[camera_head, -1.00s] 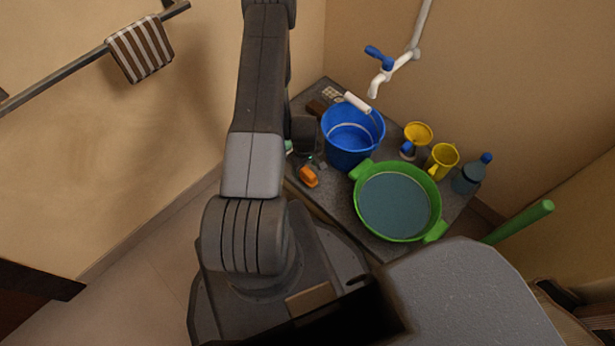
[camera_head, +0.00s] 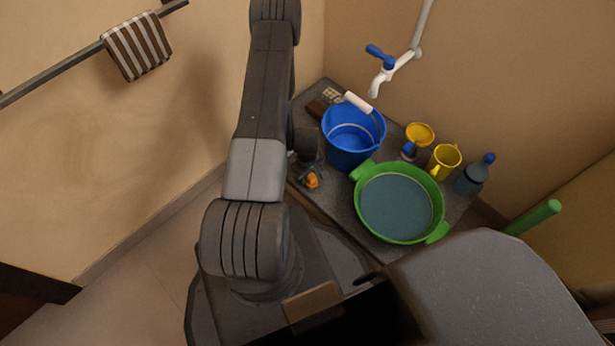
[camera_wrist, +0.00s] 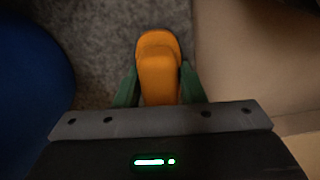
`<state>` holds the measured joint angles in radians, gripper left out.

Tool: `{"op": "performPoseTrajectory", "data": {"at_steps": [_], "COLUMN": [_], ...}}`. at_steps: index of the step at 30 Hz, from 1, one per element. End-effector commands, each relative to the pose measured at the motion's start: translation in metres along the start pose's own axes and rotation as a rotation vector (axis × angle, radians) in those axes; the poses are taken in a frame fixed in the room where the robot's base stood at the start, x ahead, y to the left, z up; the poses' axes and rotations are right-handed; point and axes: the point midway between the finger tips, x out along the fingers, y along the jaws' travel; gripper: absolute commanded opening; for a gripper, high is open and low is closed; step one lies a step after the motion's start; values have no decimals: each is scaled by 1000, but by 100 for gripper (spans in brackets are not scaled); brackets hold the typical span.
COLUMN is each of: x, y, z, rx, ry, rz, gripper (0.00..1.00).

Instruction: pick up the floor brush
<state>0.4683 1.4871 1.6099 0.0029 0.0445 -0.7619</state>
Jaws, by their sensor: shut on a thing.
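The floor brush (camera_wrist: 158,48) shows as an orange, rounded block in the wrist view, between the two green fingers of my gripper (camera_wrist: 158,84). My gripper is shut on it, with one finger at each side. In the head view a small orange part of the brush (camera_head: 312,181) shows at the left edge of the grey slab, beside my gripper (camera_head: 309,170). Most of the brush is hidden there by my gripper. Its bristles are not visible, and I cannot tell whether it touches the slab.
A blue bucket (camera_head: 364,157) stands close to the right of my gripper. A green tub of water (camera_head: 360,215), yellow mugs and a bottle (camera_head: 472,178) share the grey slab (camera_head: 340,203). A tap (camera_head: 384,78) juts from the wall above.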

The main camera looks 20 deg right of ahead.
Motion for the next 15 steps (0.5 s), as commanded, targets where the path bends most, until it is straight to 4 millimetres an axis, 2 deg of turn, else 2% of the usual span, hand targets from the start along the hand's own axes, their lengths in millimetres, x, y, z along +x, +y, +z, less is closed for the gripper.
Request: {"op": "performPoseTrajectory", "data": {"at_steps": [8,15], "x": [-7,-52], "y": [0,1], "z": [0,-1], "rx": [0,0], "ry": [0,2], "rz": [0,2], "gripper": [12,12]}}
